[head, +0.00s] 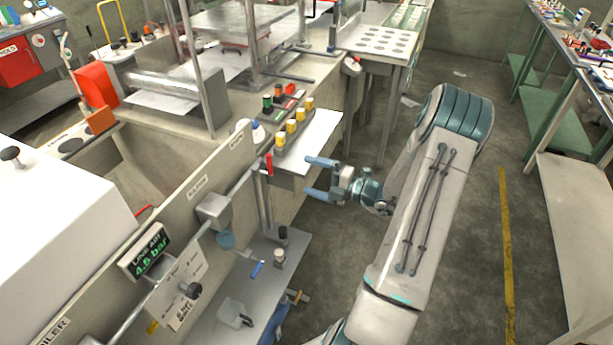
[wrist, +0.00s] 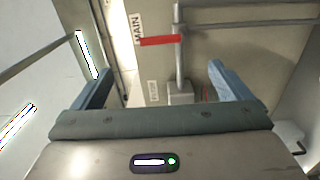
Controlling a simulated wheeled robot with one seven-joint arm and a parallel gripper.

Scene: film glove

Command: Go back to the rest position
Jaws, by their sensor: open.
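My gripper (head: 312,176) is open, with its two blue fingers apart and nothing between them in the head view. It is held in the air just right of the machine's front and of a small white shelf. In the wrist view the open fingers (wrist: 160,85) show left and right. Beyond them is a red lever (wrist: 161,40) on a grey pipe, beside a label reading MAIN. The same red lever (head: 269,164) shows in the head view, left of my gripper. I cannot tell the exact distance between them.
A lower shelf (head: 262,290) holds a scoop-like container and small items. A pressure display (head: 151,252) reads 4.5 bar. Workbenches (head: 565,190) stand at the right. The floor (head: 465,200) with a yellow line is clear.

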